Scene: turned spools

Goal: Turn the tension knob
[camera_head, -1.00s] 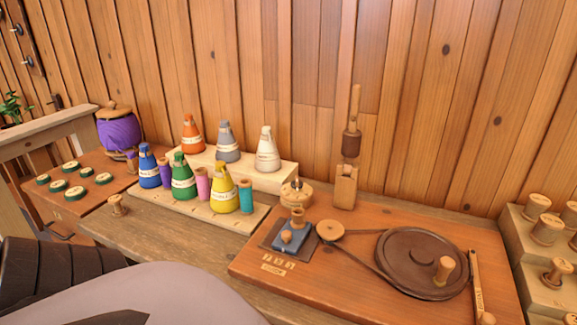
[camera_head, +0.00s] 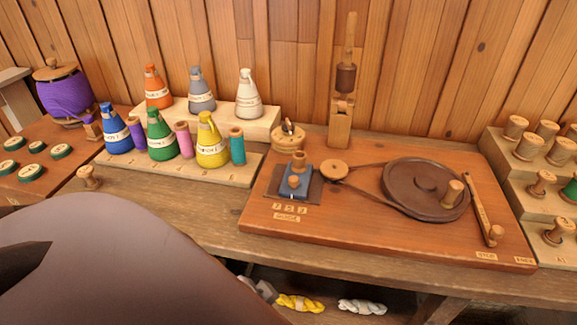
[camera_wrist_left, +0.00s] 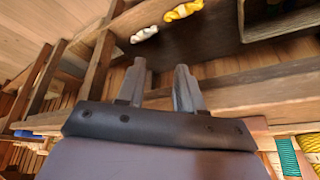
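A small wooden knob (camera_head: 294,182) sits on the front of a blue-grey block (camera_head: 297,193) at the left of the reddish-brown winder board (camera_head: 370,235). Small number tiles (camera_head: 290,208) lie in front of it. I take this knob to be the tension knob; its label is too small to read. My left arm fills the lower left of the head view. My right gripper is not in view.
A belt joins a small pulley (camera_head: 334,169) to a big brown wheel (camera_head: 410,190). Thread cones, such as the yellow one (camera_head: 211,143), stand left. Stepped spool racks (camera_head: 510,190) stand right. Yellow (camera_head: 300,302) and white (camera_head: 361,306) skeins lie on the shelf below.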

